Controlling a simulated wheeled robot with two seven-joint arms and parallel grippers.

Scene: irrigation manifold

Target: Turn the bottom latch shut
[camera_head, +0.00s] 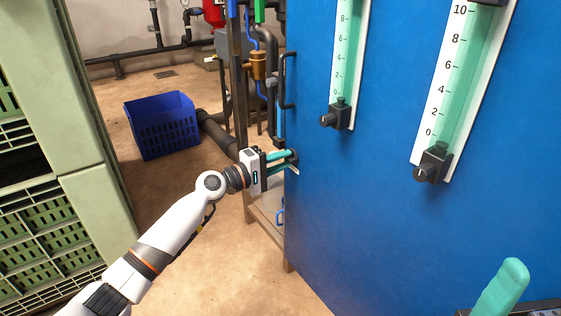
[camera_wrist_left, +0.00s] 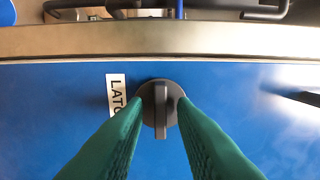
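The latch (camera_wrist_left: 160,108) is a dark round knob with a raised bar on the blue panel. The bar runs up and down in the left wrist view. In the head view the latch (camera_head: 292,157) sits at the panel's left edge, mostly hidden by my fingers. My left gripper (camera_head: 282,161) reaches it from the left. In the left wrist view its green fingers are apart, one tip on each side of the bar, over the knob; I cannot tell whether they touch. At the head view's bottom right, a teal finger, apparently of my right gripper (camera_head: 503,288), is cut off by the frame.
The blue panel (camera_head: 400,230) carries two gauges, one (camera_head: 343,65) nearer the latch. A dark bar handle (camera_head: 286,80) is above the latch. A white label (camera_wrist_left: 116,92) beside the knob is partly covered. Green crates (camera_head: 45,215) stand left; a blue crate (camera_head: 162,125) is behind.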

